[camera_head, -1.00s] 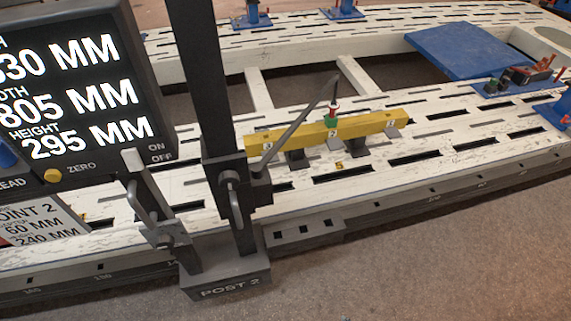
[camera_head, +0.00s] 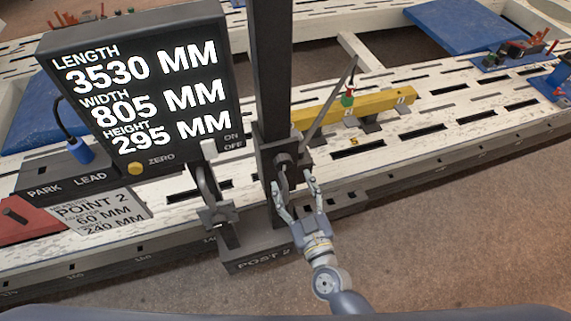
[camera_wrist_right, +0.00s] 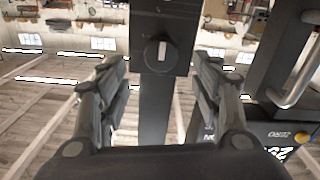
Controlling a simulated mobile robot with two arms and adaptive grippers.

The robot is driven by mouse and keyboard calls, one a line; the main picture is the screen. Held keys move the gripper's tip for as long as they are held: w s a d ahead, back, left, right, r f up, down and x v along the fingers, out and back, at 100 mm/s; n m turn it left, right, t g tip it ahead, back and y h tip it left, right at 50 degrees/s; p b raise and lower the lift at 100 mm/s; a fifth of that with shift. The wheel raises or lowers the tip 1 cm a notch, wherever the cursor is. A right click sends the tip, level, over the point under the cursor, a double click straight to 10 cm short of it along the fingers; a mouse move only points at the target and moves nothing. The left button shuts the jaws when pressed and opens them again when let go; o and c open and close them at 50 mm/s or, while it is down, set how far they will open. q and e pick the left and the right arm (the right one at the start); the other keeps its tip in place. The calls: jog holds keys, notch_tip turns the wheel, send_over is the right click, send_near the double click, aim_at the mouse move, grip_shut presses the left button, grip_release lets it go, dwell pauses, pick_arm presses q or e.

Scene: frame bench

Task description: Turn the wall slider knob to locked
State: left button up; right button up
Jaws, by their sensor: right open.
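The slider (camera_head: 268,158) is a dark block on the black upright post (camera_head: 277,70). Its round knob (camera_head: 284,161) faces me in the head view. In the right wrist view the knob (camera_wrist_right: 150,55) is dark with a pale bar standing near vertical, on the slider's dark face (camera_wrist_right: 176,20). Lock markings are not readable. My right gripper (camera_head: 293,184) is open and empty in front of the slider. In the right wrist view its fingers (camera_wrist_right: 160,65) lie left and right of the knob with gaps, apparently not touching it. My left gripper is not in view.
A display console (camera_head: 140,85) stands left of the post. A slanted grey rod (camera_head: 330,105) reaches from the slider to the yellow bar (camera_head: 365,106). A grey handle (camera_head: 207,185) stands left of the post's base (camera_head: 258,252). The floor (camera_head: 470,210) at right is clear.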

aim_at(284, 166)
jog(key=x, duration=0.5)
jog(key=shift+w+a, duration=0.2)
jog(key=shift+w, duration=0.05)
jog(key=shift+w+a, duration=0.15)
jog(key=shift+w, duration=0.4)
jog(key=shift+c, duration=0.3)
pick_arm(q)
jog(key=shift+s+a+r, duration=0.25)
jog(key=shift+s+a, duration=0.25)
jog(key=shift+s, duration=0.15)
pick_arm(e)
jog(key=c, duration=1)
